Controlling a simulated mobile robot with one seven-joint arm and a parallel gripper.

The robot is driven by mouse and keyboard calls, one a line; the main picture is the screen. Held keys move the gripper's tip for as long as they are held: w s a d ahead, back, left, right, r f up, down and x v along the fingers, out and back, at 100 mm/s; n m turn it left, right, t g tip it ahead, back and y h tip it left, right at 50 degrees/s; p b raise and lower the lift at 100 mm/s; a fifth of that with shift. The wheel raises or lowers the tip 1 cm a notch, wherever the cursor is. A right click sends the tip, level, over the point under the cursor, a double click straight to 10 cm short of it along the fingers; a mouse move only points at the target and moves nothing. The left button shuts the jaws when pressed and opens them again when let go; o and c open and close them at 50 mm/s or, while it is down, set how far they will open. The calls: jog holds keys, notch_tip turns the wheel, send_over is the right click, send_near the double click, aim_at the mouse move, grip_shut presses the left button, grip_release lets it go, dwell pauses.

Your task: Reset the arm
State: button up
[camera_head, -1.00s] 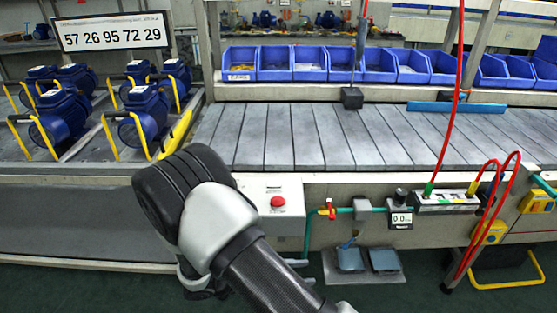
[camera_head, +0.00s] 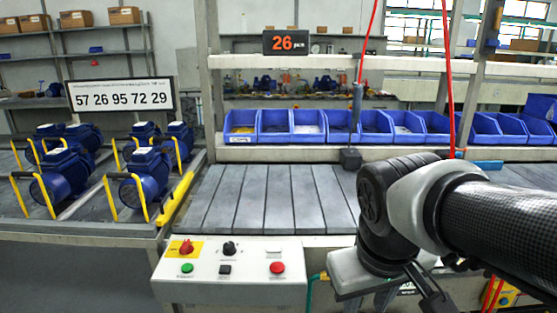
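My arm comes in from the right edge. Its dark sleeve and pale grey wrist cover lead to a dark rounded joint in front of the conveyor. My gripper (camera_head: 368,296) hangs below this joint at the bottom of the view. Its pale body shows, with grey finger-like parts under it partly cut off by the lower edge. I cannot tell whether it is open or shut. Nothing is visibly held.
A control panel (camera_head: 232,272) with several buttons is left of my gripper. The slatted conveyor (camera_head: 265,200) is behind. Blue bins (camera_head: 273,127) line its back, and a dark block (camera_head: 350,159) hangs above it. Blue pumps (camera_head: 150,172) stand left. Red hoses (camera_head: 370,45) hang overhead.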

notch_tip(320, 180, up, 28)
jog(key=s+m+t+p, duration=0.2)
jog(key=p, duration=2.3)
jog(key=shift+d+t+y, duration=0.15)
jog(key=shift+t+y, duration=0.15)
jog(key=shift+y, duration=0.1)
